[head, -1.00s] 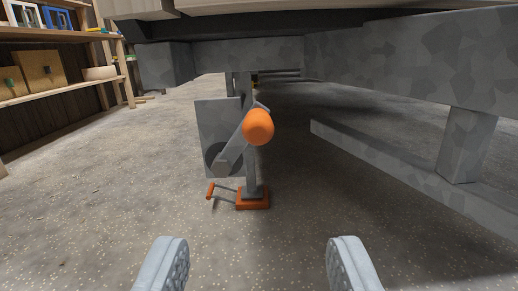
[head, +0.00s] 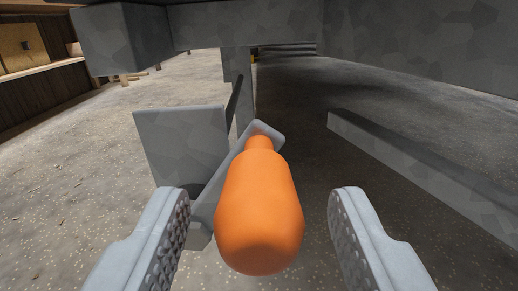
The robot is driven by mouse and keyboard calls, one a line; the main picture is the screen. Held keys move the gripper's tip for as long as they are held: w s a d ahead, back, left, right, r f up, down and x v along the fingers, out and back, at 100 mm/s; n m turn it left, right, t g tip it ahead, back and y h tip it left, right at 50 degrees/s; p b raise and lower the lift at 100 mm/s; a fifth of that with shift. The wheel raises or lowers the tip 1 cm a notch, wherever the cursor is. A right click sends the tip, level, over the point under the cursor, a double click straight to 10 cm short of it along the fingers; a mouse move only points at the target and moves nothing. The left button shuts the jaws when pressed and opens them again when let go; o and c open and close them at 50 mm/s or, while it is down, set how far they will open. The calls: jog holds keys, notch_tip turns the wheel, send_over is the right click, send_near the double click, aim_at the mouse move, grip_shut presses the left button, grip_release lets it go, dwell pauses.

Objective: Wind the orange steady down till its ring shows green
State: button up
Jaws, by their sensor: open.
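The crank handle (head: 259,215) is a fat orange grip that points at me. It sits between the two fingers of my gripper (head: 262,215), a little nearer the left finger. The gripper is open, with a gap showing on the right side of the handle. The grey crank arm (head: 264,132) runs from the handle down to the left. The steady's grey post (head: 238,85) rises behind it to the trailer frame. The steady's orange foot and any ring are hidden or out of view.
A grey square plate (head: 178,148) stands behind the crank on the left. The grey trailer frame (head: 250,35) spans overhead, with a low rail (head: 420,175) at right. A wooden shelf (head: 40,75) is far left. Speckled floor (head: 70,170) is clear at left.

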jog(key=shift+w, duration=0.85)
grip_shut()
jog(key=shift+d, duration=0.1)
